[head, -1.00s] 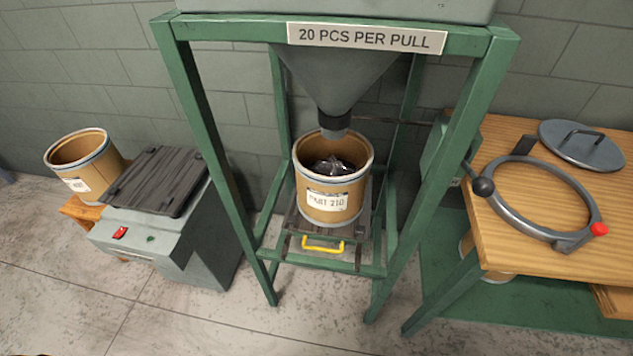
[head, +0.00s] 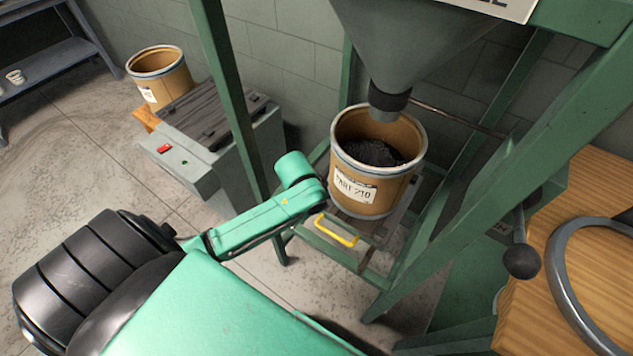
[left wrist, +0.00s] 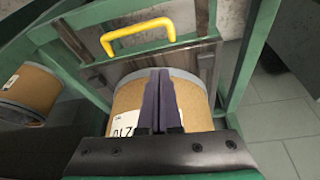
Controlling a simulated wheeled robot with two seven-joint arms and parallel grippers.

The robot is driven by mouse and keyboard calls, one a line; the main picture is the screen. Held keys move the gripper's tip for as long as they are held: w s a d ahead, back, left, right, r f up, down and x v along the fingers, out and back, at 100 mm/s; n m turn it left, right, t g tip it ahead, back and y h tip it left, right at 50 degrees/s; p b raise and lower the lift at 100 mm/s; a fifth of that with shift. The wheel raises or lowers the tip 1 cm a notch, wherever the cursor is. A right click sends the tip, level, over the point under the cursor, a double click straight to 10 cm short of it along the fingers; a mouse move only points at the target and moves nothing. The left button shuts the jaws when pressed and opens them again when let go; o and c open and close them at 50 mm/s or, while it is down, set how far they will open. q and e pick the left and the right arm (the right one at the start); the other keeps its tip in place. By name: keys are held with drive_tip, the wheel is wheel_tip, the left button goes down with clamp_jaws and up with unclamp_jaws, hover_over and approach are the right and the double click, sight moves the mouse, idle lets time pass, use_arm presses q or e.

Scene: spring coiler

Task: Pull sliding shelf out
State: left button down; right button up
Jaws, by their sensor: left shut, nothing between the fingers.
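A brown drum (head: 366,190) labelled PART 210, with dark parts inside, stands on the shelf under the hopper. My left arm reaches in from the lower left, its end close to the drum and handle. My left gripper (left wrist: 159,75) is shut and empty in front of the drum, apart from the handle. In the head view its fingers are hidden. My right gripper is not in view.
The green frame's posts (head: 228,95) stand on both sides of the shelf. The hopper spout (head: 389,103) hangs over the drum. A wooden table (head: 590,190) with a grey ring is at right.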

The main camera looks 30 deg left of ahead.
use_arm(q)
drive_tip(key=w+a+r+n+y, duration=0.1)
drive_tip(key=w+a+r+n, duration=0.15)
drive_tip(key=w+a, duration=0.45)
drive_tip(key=shift+m, duration=0.35)
drive_tip(key=x, duration=0.3)
drive_tip(key=b+x, duration=0.1)
drive_tip(key=x, duration=0.2)
drive_tip(key=s+a+b+x, duration=0.1)
drive_tip(key=x, duration=0.2)
drive_tip(key=shift+w+f, duration=0.1)
drive_tip(key=shift+f, duration=0.2)
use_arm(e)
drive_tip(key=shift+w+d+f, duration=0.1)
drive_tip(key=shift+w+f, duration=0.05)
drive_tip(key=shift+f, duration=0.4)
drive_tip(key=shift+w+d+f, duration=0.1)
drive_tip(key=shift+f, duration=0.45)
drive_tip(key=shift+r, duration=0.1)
